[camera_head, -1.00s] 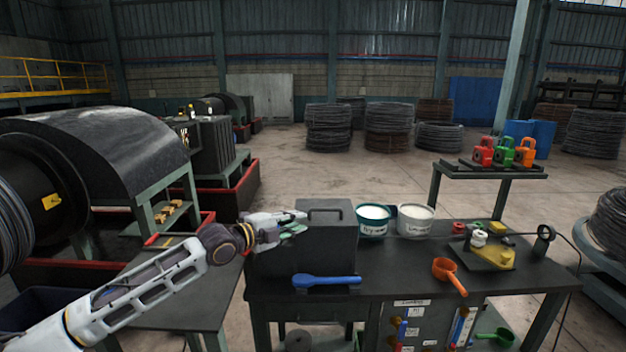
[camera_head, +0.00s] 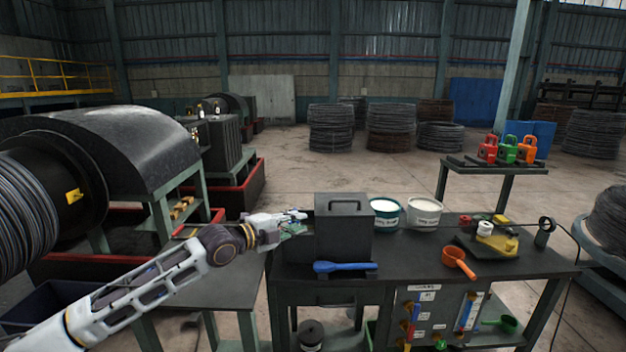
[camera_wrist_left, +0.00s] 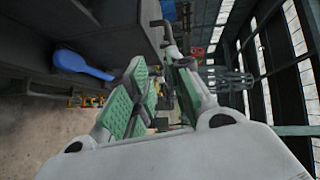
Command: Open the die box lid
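The die box (camera_head: 343,240) is a dark grey box on the workbench, with a bar handle (camera_head: 345,205) on its lid. The lid looks shut. My left gripper (camera_head: 298,217) is at the upper left of the box, its fingertips close to the lid's left side. In the left wrist view the green-padded fingers (camera_wrist_left: 160,78) stand apart with a gap between them. A dark bar that looks like the handle (camera_wrist_left: 168,34) lies just beyond the fingertips; I cannot tell if a finger touches it. My right gripper is not in view.
A blue scoop (camera_head: 343,267) lies in front of the box. Two white-filled tubs (camera_head: 424,212) stand right of it. An orange scoop (camera_head: 459,262) and a yellow fixture (camera_head: 497,243) are farther right. A lower table (camera_head: 215,285) is at the left, under my arm.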

